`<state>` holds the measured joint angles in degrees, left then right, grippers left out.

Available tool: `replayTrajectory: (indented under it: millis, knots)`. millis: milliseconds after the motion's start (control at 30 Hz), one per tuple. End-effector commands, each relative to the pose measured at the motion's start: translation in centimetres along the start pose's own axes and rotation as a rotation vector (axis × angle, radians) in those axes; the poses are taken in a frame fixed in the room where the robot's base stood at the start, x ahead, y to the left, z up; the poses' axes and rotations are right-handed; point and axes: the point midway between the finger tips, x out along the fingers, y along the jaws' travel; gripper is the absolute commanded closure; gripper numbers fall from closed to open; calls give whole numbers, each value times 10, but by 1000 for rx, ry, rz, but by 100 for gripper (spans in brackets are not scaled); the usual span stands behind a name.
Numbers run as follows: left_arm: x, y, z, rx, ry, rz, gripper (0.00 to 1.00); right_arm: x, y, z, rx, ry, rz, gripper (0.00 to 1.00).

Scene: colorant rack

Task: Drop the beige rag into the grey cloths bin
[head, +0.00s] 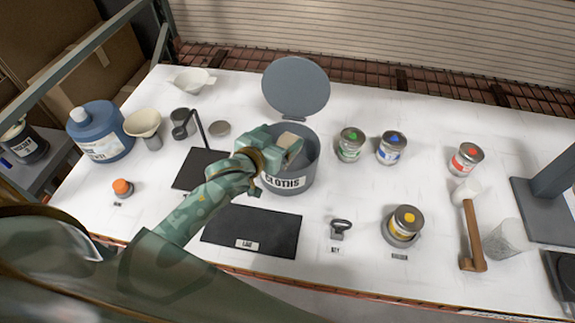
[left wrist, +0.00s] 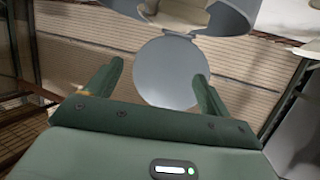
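The grey cloths bin (head: 290,178), labelled CLOTHS, stands on the white table with its round lid (head: 296,86) tipped open at the back. The beige rag (head: 291,141) shows at the bin's mouth, partly hidden by my left gripper (head: 283,150), which is over the left side of the bin. In the left wrist view, my left gripper (left wrist: 158,78) has its fingers wide apart with nothing between them. The bin (left wrist: 225,17) is at the top of that view, with the beige rag (left wrist: 178,14) in it, beyond the fingertips. My right gripper is not in view.
Paint cans with green (head: 350,143), blue (head: 391,148) and red (head: 466,159) marks stand right of the bin. A yellow-marked can (head: 403,227), a mallet (head: 470,228) and a clear cup (head: 505,240) are further right. A black mat (head: 252,229) lies in front.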

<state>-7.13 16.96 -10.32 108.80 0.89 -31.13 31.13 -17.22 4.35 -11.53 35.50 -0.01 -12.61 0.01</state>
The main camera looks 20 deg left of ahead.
Motion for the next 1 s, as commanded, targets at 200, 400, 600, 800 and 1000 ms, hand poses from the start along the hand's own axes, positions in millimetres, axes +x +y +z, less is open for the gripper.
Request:
replayTrajectory:
  millis: [200,400,600,800,1000]
  knots:
    - [0,0,0,0,-1,0,19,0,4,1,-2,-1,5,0]
    - [-15,0,1,-1,-2,0,19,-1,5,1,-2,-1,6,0]
    - [-64,0,1,0,-4,0,19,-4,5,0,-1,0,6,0]
    - [-118,0,1,-1,-3,0,19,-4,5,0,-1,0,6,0]
    - [-152,0,2,-1,-2,0,19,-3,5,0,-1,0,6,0]
